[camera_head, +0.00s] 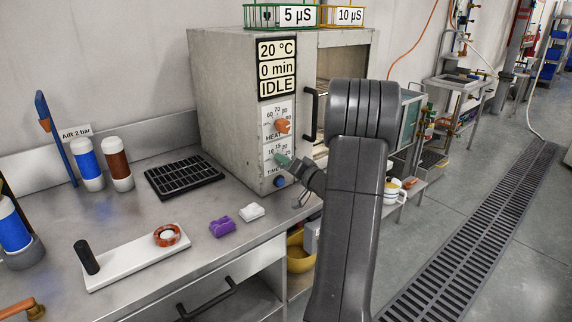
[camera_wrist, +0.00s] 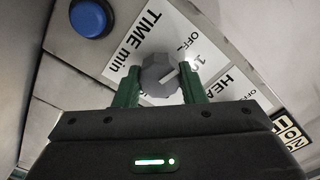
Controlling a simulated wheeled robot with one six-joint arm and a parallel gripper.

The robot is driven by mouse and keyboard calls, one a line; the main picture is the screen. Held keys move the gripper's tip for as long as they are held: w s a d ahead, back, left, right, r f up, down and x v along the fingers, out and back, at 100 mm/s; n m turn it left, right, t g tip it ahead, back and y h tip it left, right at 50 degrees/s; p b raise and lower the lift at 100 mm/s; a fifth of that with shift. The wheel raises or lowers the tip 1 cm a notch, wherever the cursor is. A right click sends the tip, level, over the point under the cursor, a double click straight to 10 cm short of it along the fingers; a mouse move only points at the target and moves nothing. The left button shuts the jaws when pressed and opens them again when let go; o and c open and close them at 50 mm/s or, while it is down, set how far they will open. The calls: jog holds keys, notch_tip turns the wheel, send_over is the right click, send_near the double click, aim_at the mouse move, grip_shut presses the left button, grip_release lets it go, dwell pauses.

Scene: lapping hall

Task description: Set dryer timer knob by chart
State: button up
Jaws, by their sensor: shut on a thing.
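The dryer (camera_head: 225,105) is a grey metal cabinet on the bench. Its display (camera_head: 277,70) reads 20 °C, 0 min, IDLE. Below are an orange heat knob (camera_head: 283,126) and the timer dial (camera_head: 270,157). No chart is legible.
A blue button (camera_wrist: 90,17) is close to the fingers. Green (camera_head: 268,15) and yellow (camera_head: 343,15) baskets labelled 5 µS and 10 µS stand on the dryer.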

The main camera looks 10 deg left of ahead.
jog(key=shift+f, duration=0.15)
jog(key=shift+f+m+b, duration=0.1)
jog(key=shift+m+b, duration=1.1)
jog(key=shift+b, duration=0.05)
jog(key=m+b, duration=0.1)
jog(key=m, duration=0.1)
jog(key=shift+m+b, duration=0.4)
jog(key=m+b, duration=0.1)
jog(key=m, duration=0.5)
jog(key=m+p, duration=0.1)
jog(key=m, duration=0.5)
jog(key=shift+m, duration=0.4)
jog(key=m+p, duration=0.2)
jog(key=m, duration=0.3)
jog(key=shift+p, duration=0.4)
jog(key=shift+m, duration=0.4)
jog(key=o, duration=1)
